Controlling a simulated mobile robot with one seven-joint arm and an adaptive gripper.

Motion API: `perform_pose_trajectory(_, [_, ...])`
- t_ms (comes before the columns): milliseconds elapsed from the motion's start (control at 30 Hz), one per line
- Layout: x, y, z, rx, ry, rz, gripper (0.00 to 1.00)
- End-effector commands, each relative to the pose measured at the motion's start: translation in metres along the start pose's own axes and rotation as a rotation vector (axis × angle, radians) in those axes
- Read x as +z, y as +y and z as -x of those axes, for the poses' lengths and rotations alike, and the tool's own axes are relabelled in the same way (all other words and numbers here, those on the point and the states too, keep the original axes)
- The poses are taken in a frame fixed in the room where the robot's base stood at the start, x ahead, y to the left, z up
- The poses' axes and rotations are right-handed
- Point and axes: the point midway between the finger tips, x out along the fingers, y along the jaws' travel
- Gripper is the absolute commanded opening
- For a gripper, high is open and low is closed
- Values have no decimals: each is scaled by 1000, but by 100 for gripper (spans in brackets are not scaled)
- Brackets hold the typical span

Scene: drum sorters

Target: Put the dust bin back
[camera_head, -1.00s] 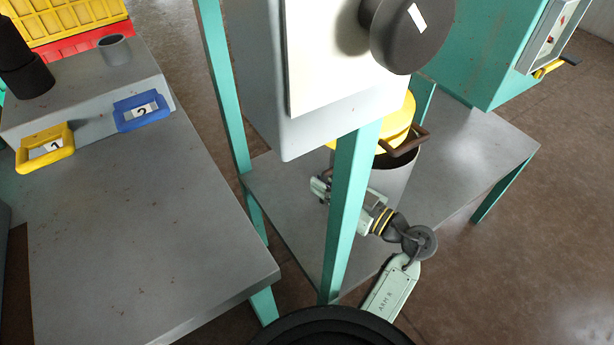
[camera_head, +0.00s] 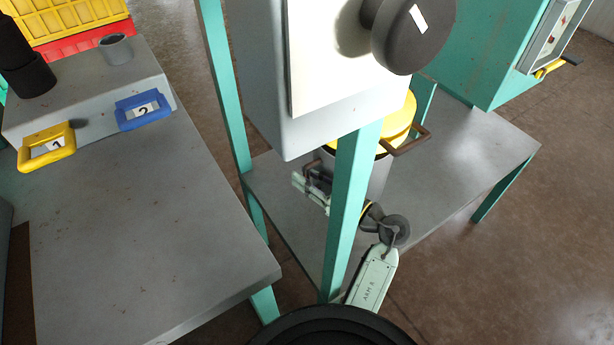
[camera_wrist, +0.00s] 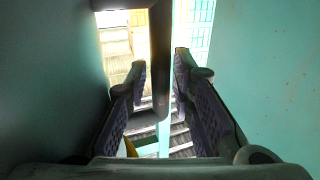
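The dust bin (camera_head: 379,176) is a grey cylinder with brown handles (camera_head: 411,141), on the lower shelf. It stands under the yellow round part (camera_head: 400,122) of the machine, behind a teal post. The post hides part of the bin and of my wrist. My gripper (camera_head: 304,184) is left of the post, beside the bin's left handle (camera_head: 308,170). In the wrist view my two fingers (camera_wrist: 160,70) are apart, with a dark bar, apparently the handle (camera_wrist: 161,45), showing between and beyond them. I cannot tell whether they touch it.
The teal post (camera_head: 350,215) is close to my arm. The shelf (camera_head: 470,165) is clear to the right. The grey machine housing (camera_head: 260,90) with a dark knob (camera_head: 412,35) hangs above. A grey table (camera_head: 150,220) at left carries yellow and blue numbered handles.

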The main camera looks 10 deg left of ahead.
Motion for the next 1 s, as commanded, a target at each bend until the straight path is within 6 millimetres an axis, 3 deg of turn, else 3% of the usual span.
perform_pose_trajectory(100, [0,0,0,0,0,1,32])
perform_pose_trajectory(467, [0,0,6,1,1,1,32])
perform_pose_trajectory(1000, [0,1,106,3,0,2,32])
